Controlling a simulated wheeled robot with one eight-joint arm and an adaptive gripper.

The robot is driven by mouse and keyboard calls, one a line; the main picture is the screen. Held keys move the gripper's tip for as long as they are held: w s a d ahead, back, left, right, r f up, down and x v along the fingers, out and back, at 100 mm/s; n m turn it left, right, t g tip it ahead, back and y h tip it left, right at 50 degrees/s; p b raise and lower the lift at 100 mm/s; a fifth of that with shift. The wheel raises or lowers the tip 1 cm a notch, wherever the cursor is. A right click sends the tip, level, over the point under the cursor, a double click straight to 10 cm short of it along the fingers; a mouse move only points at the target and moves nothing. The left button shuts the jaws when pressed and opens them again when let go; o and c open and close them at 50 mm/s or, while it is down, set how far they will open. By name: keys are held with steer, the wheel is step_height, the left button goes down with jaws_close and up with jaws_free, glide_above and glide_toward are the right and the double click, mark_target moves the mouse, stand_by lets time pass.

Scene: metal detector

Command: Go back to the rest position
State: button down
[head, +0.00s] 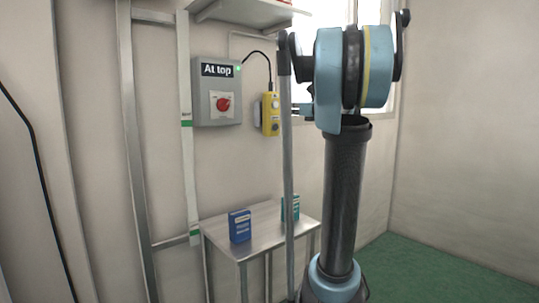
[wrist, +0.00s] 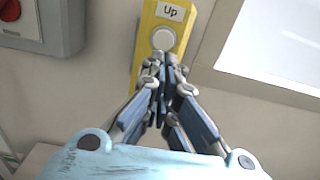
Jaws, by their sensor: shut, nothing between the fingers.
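My gripper (wrist: 164,62) is shut and empty in the wrist view. Its fingertips appear just below the round pale button (wrist: 163,39) under the label "Up" on a yellow control box (wrist: 150,52). I cannot tell whether they touch the box. The lower part of the box is hidden behind the fingers. In the head view the yellow box (head: 271,114) hangs on the wall, and my arm stands to its right. My gripper is mostly hidden there behind the arm and a vertical pole.
A grey box (head: 217,90) marked "At top" has a red knob (head: 223,104) and a lit green lamp. A small metal table (head: 265,231) below holds a blue box (head: 240,226) and a teal box (head: 290,208). A metal pole (head: 288,180) stands beside my arm. Green floor (head: 430,272) at right is clear.

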steer(key=s+a+f+n+g+h, duration=0.1)
steer(key=s+a+f+n+g, duration=0.35)
steer(key=s+f+n, duration=0.55)
steer(key=s+a+f+n+g+h, duration=0.1)
steer(key=s+a+f+n+g, duration=0.4)
steer(key=s+f, duration=0.8)
steer(key=s+d+f+n+g+h, duration=0.1)
steer(key=s+d+f+n+h, duration=0.1)
steer(key=s+f, duration=0.4)
steer(key=s+d+f+n+g+h, duration=0.1)
steer(key=s+d+f+n+h, duration=0.2)
steer(key=s+f+n, duration=0.4)
steer(key=s+d+f+n+g+h, duration=0.1)
steer(key=s+d+f+n+h, duration=0.2)
steer(key=f, duration=0.7)
steer(key=s+d+n, duration=0.2)
steer(key=s, duration=0.2)
steer(key=shift+f, duration=0.3)
steer(key=shift+w, duration=0.1)
steer(key=shift+w+f+g, duration=0.2)
steer(key=shift+w+g, duration=0.05)
steer(key=shift+w, duration=0.2)
